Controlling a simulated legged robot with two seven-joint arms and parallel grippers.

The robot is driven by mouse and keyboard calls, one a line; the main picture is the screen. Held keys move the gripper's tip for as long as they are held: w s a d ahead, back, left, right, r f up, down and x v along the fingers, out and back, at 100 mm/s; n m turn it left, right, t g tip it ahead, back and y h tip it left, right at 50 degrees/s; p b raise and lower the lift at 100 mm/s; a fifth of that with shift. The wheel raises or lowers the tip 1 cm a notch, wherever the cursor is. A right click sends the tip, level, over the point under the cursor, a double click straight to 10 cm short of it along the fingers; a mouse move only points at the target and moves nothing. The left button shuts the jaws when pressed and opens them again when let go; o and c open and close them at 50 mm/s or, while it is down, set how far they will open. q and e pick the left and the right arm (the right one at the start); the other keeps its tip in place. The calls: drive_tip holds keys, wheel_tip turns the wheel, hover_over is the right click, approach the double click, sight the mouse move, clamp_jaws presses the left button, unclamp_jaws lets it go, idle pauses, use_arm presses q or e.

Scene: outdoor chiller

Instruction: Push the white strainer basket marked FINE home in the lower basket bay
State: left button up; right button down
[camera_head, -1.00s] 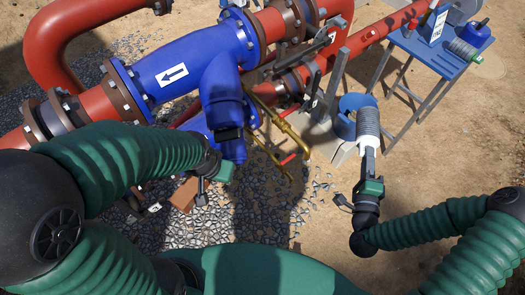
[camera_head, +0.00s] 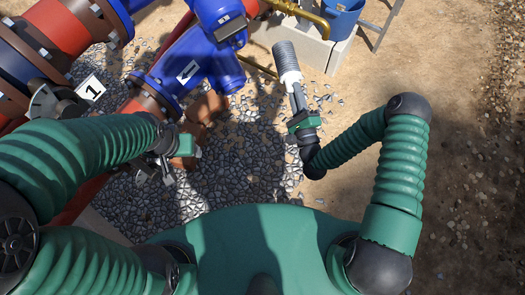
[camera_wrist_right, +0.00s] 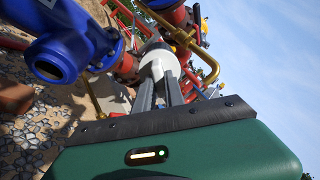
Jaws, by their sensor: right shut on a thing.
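The strainer basket (camera_head: 286,60) has a ribbed grey body and a white collar; no FINE marking is readable. My right gripper (camera_head: 297,98) is shut on its collar end and holds it up, grey end pointing away. In the right wrist view the white collar (camera_wrist_right: 158,63) sits between my fingers (camera_wrist_right: 158,94). A blue strainer body with an arrow label (camera_head: 188,72) is left of the basket, apart from it. A blue branch with a dark end (camera_wrist_right: 52,66) shows in the wrist view; I cannot tell which bay it is. My left gripper (camera_head: 172,160) is over the gravel, its jaws unclear.
A blue bucket (camera_head: 341,18) stands on a pale block at the back. Red pipes and brown flanges (camera_head: 22,50) fill the left, with a sign marked 1 (camera_head: 92,88). A brass pipe (camera_head: 300,12) runs behind the basket. Gravel (camera_head: 235,165) and open sand lie in front and right.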

drive_tip(key=a+f+m+y+b, duration=0.15)
drive_tip(key=a+f+b, duration=0.25)
drive_tip(key=f+b, duration=0.55)
drive_tip(key=a+f+m+y+b, duration=0.1)
drive_tip(key=a+f+y+b, duration=0.4)
drive_tip(key=f, duration=0.8)
drive_tip(key=a+f+m+b, duration=0.1)
drive_tip(key=a+f+b, duration=0.2)
drive_tip(key=f+b, duration=0.7)
use_arm(q)
drive_tip(key=s+x, duration=0.3)
drive_tip(key=x, duration=1.1)
drive_tip(key=s+a+f+x, duration=0.1)
drive_tip(key=s+x, duration=0.2)
drive_tip(key=x, duration=1.1)
drive_tip(key=shift+s+a+f, duration=0.2)
drive_tip(key=shift+s, duration=0.05)
use_arm(e)
drive_tip(key=shift+n, duration=0.25)
drive_tip(key=x, duration=0.5)
drive_tip(key=shift+a, duration=0.2)
use_arm(q)
drive_tip(key=shift+f+b, duration=0.2)
drive_tip(key=shift+b, duration=0.1)
use_arm(e)
drive_tip(key=shift+s+r, duration=0.1)
